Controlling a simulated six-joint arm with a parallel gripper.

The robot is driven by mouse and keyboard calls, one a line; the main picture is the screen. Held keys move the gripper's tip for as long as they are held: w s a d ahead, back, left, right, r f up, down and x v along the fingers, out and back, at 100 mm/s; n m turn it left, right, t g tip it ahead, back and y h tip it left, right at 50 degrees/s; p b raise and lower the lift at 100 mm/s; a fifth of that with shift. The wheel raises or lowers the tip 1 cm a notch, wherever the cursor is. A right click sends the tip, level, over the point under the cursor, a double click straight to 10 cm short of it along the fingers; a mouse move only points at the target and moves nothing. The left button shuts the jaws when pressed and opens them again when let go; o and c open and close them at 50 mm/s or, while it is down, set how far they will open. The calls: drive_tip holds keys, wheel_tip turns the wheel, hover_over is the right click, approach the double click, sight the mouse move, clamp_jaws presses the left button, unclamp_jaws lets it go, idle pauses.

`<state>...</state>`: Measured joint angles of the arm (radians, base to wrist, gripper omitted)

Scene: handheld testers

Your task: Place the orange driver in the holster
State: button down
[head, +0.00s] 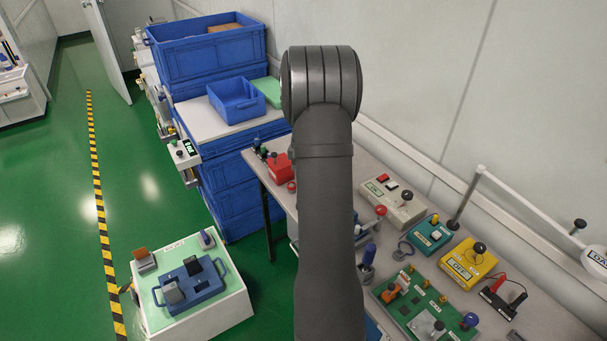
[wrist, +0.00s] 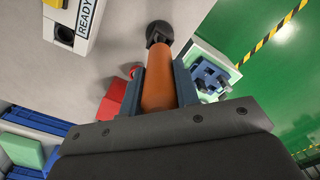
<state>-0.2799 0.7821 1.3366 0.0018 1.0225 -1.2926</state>
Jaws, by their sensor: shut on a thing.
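The orange driver (wrist: 158,88) is between the two blue-grey fingers of my gripper (wrist: 158,82) in the wrist view. The gripper is shut on it. The driver points away from the wrist camera, and a dark rounded end (wrist: 159,34) shows past the fingertips. In the head view my own arm hides the gripper and the driver. I cannot pick out the holster for certain in either view.
A white box marked READY (wrist: 72,24) lies upper left in the wrist view. A red box (head: 279,168) stands near the bench's left end. Several testers, including a yellow one (head: 468,261), crowd the right. Blue crates (head: 206,53) and a low cart (head: 222,308) stand left.

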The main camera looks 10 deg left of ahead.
drive_tip(key=c, duration=1.1)
unclamp_jaws()
drive_tip(key=shift+f, duration=0.15)
wheel_tip(320, 180, up, 12)
drive_tip(key=shift+r, duration=0.2)
drive_tip(key=shift+f, duration=0.1)
drive_tip(key=shift+f, duration=4.1)
